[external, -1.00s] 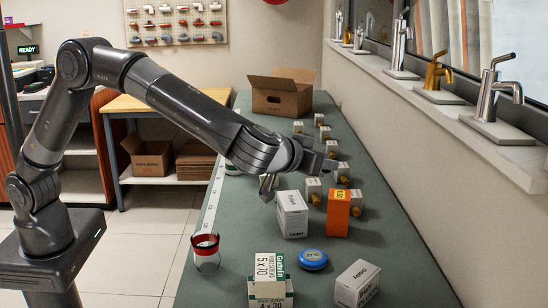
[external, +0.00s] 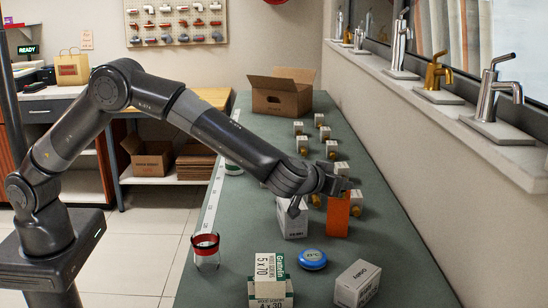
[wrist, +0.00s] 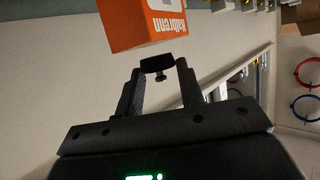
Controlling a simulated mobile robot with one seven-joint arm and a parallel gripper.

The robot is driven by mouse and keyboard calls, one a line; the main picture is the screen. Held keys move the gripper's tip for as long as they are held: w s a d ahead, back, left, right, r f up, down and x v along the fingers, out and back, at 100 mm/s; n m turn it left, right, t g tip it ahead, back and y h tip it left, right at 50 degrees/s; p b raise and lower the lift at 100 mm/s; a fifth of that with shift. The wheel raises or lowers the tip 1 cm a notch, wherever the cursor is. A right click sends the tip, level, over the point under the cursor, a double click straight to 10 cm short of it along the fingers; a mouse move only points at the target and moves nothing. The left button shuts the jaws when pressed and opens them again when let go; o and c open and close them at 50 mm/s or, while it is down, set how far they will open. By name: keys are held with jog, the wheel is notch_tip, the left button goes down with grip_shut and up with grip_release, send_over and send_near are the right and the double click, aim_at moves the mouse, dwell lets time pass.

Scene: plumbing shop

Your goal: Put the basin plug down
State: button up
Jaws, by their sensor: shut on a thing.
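The basin plug (wrist: 158,66) shows in the wrist view as a dark disc with a short stem, between the two fingertips. My gripper (wrist: 160,80) is shut on it. In the external view my gripper (external: 302,202) is above the green counter, at the upper part of a white box and beside an orange box. The plug cannot be made out in the external view. In the wrist view the orange box (wrist: 145,22) is just beyond the plug.
The white box (external: 291,222) and orange box (external: 338,218) stand under and beside my gripper. A blue disc (external: 312,259), a white carton (external: 358,284), stacked boxes (external: 269,280) and a red-banded glass (external: 206,254) stand nearer the camera. The green counter (external: 240,225) is clear left of the white box.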

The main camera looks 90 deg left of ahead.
jog(key=shift+f, duration=0.5)
jog(key=shift+f, duration=0.15)
jog(key=o, duration=1)
jog(key=shift+c, duration=0.2)
